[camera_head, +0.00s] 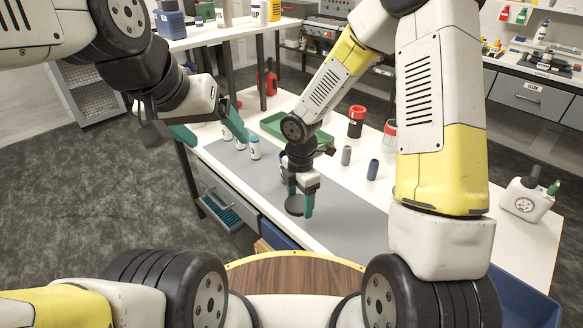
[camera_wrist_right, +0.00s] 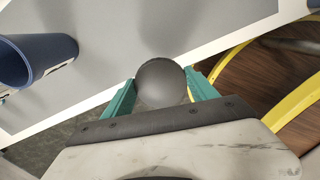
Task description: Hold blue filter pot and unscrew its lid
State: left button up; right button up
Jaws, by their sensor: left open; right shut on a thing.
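My right gripper (camera_head: 299,202) is shut on a dark grey round lid (camera_head: 294,206), held over the grey mat. In the right wrist view the lid (camera_wrist_right: 161,83) sits between the teal fingertips. The blue filter pot (camera_wrist_right: 34,62) shows at the left of that view, apart from the lid, with its open top and inside visible. In the head view, a bit of blue (camera_head: 282,157) shows beside my right wrist; it looks like this pot, mostly hidden by the arm. My left gripper (camera_head: 211,131) is open and empty, near the bench's left edge.
Small white bottles (camera_head: 255,148) stand close to my left gripper. A green tray (camera_head: 272,124) lies behind my right arm. A grey cylinder (camera_head: 346,155), a blue cylinder (camera_head: 373,170) and a red-lidded jar (camera_head: 356,122) stand to the right. The mat's front part (camera_head: 350,221) is clear.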

jog(key=shift+n, duration=0.4)
jog(key=s, duration=0.2)
jog(key=s+f, duration=0.1)
jog(key=s+d+f, duration=0.1)
jog(key=s, duration=0.1)
jog(key=shift+s+f, duration=0.25)
jog(key=shift+s, duration=0.05)
jog(key=shift+d+f, duration=0.1)
jog(key=shift+f, duration=0.05)
jog(key=w, duration=0.5)
jog(key=w+d+f, duration=0.1)
jog(key=w, duration=0.4)
jog(key=w+d, duration=0.1)
jog(key=w, duration=0.4)
jog(key=shift+w+f, duration=0.15)
jog(key=shift+f, duration=1.8)
jog(key=shift+f, duration=0.15)
jog(key=o, duration=1.5)
jog(key=shift+o, duration=0.2)
